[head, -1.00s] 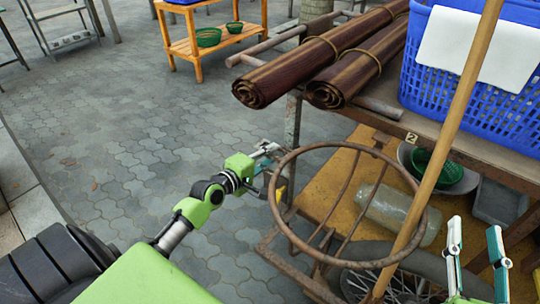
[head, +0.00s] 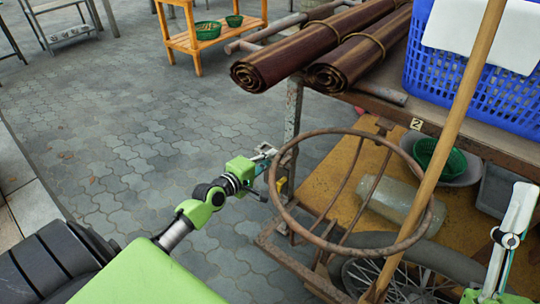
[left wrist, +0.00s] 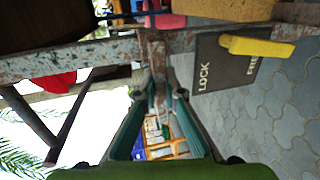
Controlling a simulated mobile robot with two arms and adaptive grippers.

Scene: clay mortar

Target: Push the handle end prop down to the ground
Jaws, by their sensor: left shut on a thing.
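My left gripper (head: 267,158) is at the near end of the cart, beside a worn metal post (head: 293,115). In the left wrist view its teal fingers (left wrist: 160,95) close around a narrow part of the peeling metal frame (left wrist: 100,57). I take this part to be the handle end prop, but its full shape and foot are hidden. A dark plate reading LOCK and FREE (left wrist: 225,72) with a yellow lever (left wrist: 257,46) is beside the fingers. My right gripper (head: 508,238) shows at the lower right, partly cut off, and its opening is unclear.
A rusty hoop (head: 350,132) and a wooden pole (head: 440,150) stand close to the right of my left gripper. Rolled mats (head: 290,55) and a blue basket (head: 475,60) lie on the cart top. The paving (head: 120,150) at left is clear.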

